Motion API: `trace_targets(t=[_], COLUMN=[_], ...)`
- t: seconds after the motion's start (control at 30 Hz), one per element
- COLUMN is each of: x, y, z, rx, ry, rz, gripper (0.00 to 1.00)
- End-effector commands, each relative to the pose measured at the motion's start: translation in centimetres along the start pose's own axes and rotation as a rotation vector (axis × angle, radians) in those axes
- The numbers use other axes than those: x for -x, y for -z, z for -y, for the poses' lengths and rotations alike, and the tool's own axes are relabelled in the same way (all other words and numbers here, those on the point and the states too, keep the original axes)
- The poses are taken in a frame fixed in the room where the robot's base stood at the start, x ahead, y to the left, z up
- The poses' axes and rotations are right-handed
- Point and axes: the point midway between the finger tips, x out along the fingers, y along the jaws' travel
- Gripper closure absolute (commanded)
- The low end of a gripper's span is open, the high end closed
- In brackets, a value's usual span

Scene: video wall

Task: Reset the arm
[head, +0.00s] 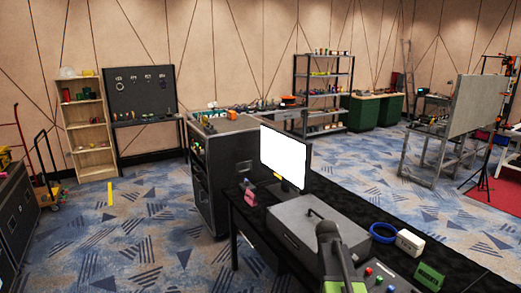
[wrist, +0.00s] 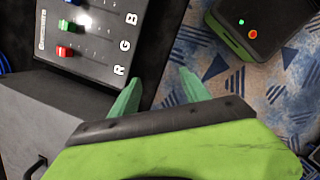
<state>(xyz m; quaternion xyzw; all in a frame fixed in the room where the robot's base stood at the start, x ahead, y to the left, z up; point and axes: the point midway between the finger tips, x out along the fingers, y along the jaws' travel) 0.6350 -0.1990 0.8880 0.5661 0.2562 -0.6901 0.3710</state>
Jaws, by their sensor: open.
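My gripper (wrist: 159,88) shows in the wrist view with two green fingertips spread apart and nothing between them. Dark table edge and blue patterned carpet lie beyond the gap. A control panel (wrist: 98,50) marked R G B, with red, green and blue slider knobs, lies to the left of the fingers. In the head view my dark arm (head: 336,252) rises at the bottom centre, in front of the table. The fingertips cannot be made out there.
A black cabinet (head: 222,170) stands behind.

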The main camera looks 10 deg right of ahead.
Motion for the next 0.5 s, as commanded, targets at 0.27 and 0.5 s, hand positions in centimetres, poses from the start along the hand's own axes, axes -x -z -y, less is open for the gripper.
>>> trace_targets(t=[0.27,0.5], x=[3.2,3.4], y=[11.9,12.3], z=[14.6,17.2], rx=[-0.3,-0.801], ry=[0.046,0.157], rz=[-0.147,-0.189], gripper=[0.46,0.46])
